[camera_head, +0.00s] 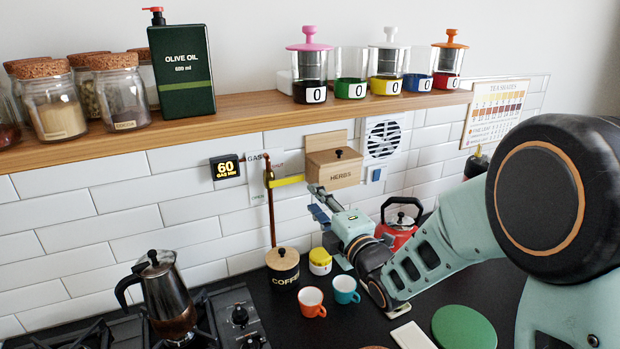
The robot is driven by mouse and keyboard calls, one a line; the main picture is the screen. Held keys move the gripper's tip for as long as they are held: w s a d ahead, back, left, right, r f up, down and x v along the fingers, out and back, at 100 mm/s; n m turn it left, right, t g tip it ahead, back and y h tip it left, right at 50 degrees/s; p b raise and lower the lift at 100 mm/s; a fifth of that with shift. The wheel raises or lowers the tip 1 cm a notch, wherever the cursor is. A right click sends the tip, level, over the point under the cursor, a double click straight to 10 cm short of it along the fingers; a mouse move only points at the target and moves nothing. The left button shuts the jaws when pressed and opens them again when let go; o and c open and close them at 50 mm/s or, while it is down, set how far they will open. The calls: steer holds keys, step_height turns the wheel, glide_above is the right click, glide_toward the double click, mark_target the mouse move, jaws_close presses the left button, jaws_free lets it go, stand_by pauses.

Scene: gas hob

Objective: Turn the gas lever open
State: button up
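The yellow gas lever (289,181) sticks out to the right, roughly level, from an upright copper pipe (271,212) on the tiled wall. A label reading "GAS" is on the wall behind the pipe, partly hidden by pipe and lever. My gripper (316,200) is just right of and slightly below the lever's free end, pointing up and left. Its fingertips look close to the lever, but I cannot tell whether they touch it. The fingers are small and seen at an angle, so their opening is unclear. I see nothing held.
A wooden herbs box (334,168) hangs above my gripper. Below stand a coffee jar (283,266), a yellow-lidded jar (320,262), orange (312,302) and teal (345,290) cups, and a red kettle (400,226). A moka pot (167,297) stands on the hob at left.

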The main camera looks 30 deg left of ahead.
mark_target(296, 180)
steer(key=p+x, duration=0.2)
steer(key=x, duration=0.8)
steer(key=shift+a, duration=0.25)
steer(key=shift+c, duration=0.5)
jaws_close()
